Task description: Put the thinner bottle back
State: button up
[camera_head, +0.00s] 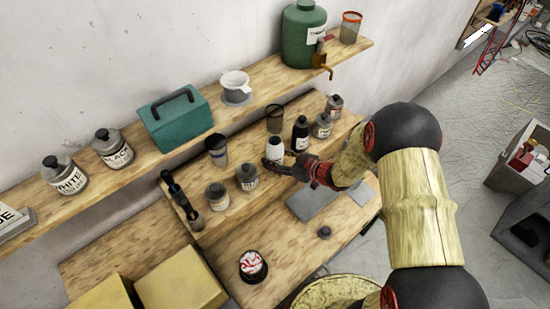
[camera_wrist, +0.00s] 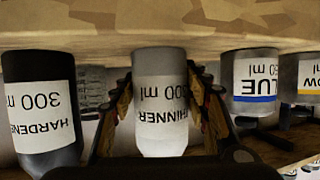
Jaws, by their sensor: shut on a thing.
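The thinner bottle (camera_head: 275,150) is pale with a white label. It is in the row of bottles on the lower shelf, between a dark bottle and a grey one. The wrist view shows it upside down, with the label "THINNER" on the bottle (camera_wrist: 162,105) between my two fingers. My gripper (camera_head: 274,165) is shut on it from the front; the fingers also show in the wrist view (camera_wrist: 160,118). The bottle's base is close to the wooden shelf (camera_wrist: 160,25); I cannot tell if it touches. Its cap is hidden in the wrist view.
The dark hardener bottle (camera_wrist: 42,110) and the blue-labelled bottle (camera_wrist: 252,85) stand close on either side. An upper shelf (camera_head: 130,155) runs behind with a teal box (camera_head: 176,118) and a green canister (camera_head: 303,35). A red-and-white-topped jar (camera_head: 253,266) stands on the bench.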

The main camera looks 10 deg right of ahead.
jog(key=o, duration=1.5)
jog(key=shift+o, duration=0.2)
jog(key=shift+r, duration=0.1)
jog(key=shift+s+d+r, duration=0.1)
jog(key=shift+d+r, duration=0.05)
jog(key=shift+d, duration=0.05)
jog(key=v, duration=1.2)
jog(key=w+d+r+m+t+h, duration=0.2)
jog(key=w+d+r+h, duration=0.35)
jog(key=r, duration=0.25)
jog(key=s+d+r+m+h, duration=0.3)
jog(key=d+r+h, duration=0.35)
jog(key=r, duration=0.55)
jog(key=s+a+r+m+g+y, duration=0.1)
jog(key=s+a+r+m+g, duration=0.1)
jog(key=s, duration=1.1)
jog(key=s+a+r+m+g+y, duration=0.1)
jog(key=s+a, duration=0.5)
jog(key=s, duration=0.7)
notch_tip(320, 180, up, 3)
jog(key=m+g, duration=0.1)
jog(key=g, duration=0.1)
jog(key=shift+r+g+p, duration=0.2)
jog(key=shift+g+p, duration=0.1)
